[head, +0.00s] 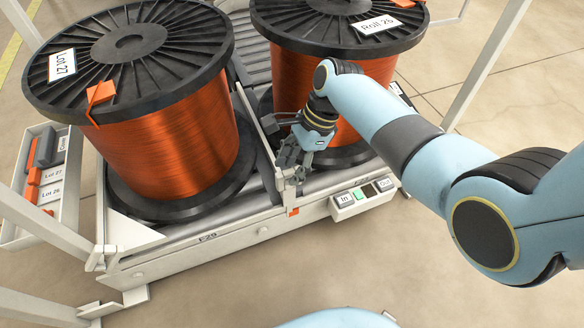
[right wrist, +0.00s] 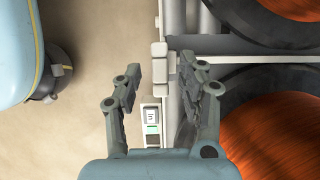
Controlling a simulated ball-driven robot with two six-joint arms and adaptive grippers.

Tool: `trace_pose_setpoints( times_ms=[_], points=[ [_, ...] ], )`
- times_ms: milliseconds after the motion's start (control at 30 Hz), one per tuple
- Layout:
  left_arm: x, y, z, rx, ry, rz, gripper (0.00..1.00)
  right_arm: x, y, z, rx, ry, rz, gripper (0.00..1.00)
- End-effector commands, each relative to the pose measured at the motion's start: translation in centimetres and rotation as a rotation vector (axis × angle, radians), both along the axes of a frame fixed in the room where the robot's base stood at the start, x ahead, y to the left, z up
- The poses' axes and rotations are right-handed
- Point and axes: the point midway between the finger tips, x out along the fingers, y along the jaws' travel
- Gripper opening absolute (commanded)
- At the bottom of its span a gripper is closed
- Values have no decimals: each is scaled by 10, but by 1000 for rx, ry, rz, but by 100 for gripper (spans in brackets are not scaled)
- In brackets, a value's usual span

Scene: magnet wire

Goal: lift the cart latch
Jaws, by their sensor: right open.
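A pale two-block piece (right wrist: 160,56), which looks like the cart latch, sits at the cart's front edge in the right wrist view. My right gripper (head: 291,172) is over the front rail between the two spools, pointing down. In the right wrist view its fingers (right wrist: 160,84) are apart, with nothing held between them. The pale piece lies just beyond the fingertips, nearer the right finger; I cannot tell whether they touch. In the head view the gripper largely hides this spot, and a small orange mark (head: 293,212) shows just below it. My left gripper is out of view.
The cart (head: 236,236) carries a copper-wire spool marked Lot 27 (head: 178,150) and one marked Roll 26 (head: 345,75), close on both sides of the gripper. An In/Out button box (head: 363,199) is at the front right. A side tray (head: 22,232) stands left. Floor in front is clear.

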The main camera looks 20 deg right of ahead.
Motion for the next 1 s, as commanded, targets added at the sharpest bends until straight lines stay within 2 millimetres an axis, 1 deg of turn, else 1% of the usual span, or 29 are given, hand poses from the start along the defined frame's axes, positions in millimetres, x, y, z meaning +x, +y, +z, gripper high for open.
trace_pose_setpoints(
  times_ms=[200, 233, 533, 867, 967, 1000],
  points=[
    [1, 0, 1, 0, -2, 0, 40, 0, 0, 1, 0, -1, 0, 40],
    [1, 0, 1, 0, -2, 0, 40, 0, 0, 1, 0, -1, 0, 39],
    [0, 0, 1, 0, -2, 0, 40, 0, 0, 0, 0, 0, 0, 0],
    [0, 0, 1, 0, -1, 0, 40, 0, 0, 0, 0, 1, 0, 0],
    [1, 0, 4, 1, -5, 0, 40, 0, 0, 4, 0, 0, 0, 0],
    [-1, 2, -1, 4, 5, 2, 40, 1, 0, 7, 0, -1, 1, 0]
  ],
)
